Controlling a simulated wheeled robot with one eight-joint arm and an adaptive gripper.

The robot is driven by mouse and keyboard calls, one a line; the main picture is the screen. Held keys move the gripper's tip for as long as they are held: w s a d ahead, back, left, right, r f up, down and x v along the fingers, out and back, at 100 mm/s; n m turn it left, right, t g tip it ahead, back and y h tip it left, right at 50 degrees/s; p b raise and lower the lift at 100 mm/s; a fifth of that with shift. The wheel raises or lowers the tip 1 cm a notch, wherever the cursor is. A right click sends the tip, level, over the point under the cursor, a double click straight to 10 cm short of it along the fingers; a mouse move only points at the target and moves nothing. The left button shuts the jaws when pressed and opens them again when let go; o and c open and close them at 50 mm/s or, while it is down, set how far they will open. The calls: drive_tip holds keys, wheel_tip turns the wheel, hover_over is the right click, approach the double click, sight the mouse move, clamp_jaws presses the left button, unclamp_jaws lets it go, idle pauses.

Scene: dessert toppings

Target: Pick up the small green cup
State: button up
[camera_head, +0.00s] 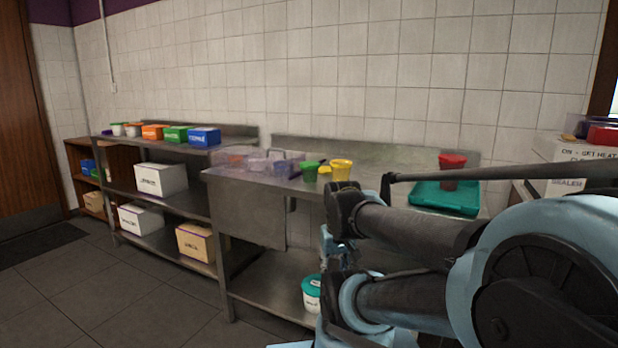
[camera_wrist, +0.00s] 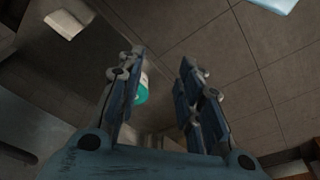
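The small green cup (camera_head: 310,172) stands on the steel counter (camera_head: 245,182), just left of the yellow cups. My arm reaches in from the right in the head view, and its gripper end hangs in front of and below the counter edge, partly hidden by my arm links. In the wrist view my gripper (camera_wrist: 158,75) has its two fingers well apart with nothing between them. It points toward the floor and lower shelf. The green cup does not show in the wrist view.
A larger yellow cup (camera_head: 341,170) stands close right of the green cup. Clear containers (camera_head: 268,163) are to its left. A red cup (camera_head: 452,170) stands on a teal tray (camera_head: 430,199) at right. A white tub with teal lid (camera_head: 312,292) sits on the lower shelf.

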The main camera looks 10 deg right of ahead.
drive_tip(key=o, duration=0.4)
drive_tip(key=shift+r, duration=0.1)
drive_tip(key=o, duration=0.6)
drive_tip(key=shift+w+r, duration=0.15)
drive_tip(key=shift+r, duration=0.5)
drive_tip(key=shift+w+r, duration=0.15)
drive_tip(key=shift+r, duration=0.45)
wheel_tip(320, 180, up, 29)
drive_tip(key=n+t, duration=0.2)
hover_over(308, 171)
drive_tip(key=s+d, duration=0.1)
drive_tip(key=d, duration=0.1)
drive_tip(key=shift+y, duration=0.4)
drive_tip(key=x, duration=1.7)
drive_tip(key=shift+w+f, duration=0.1)
drive_tip(key=shift+w, duration=0.1)
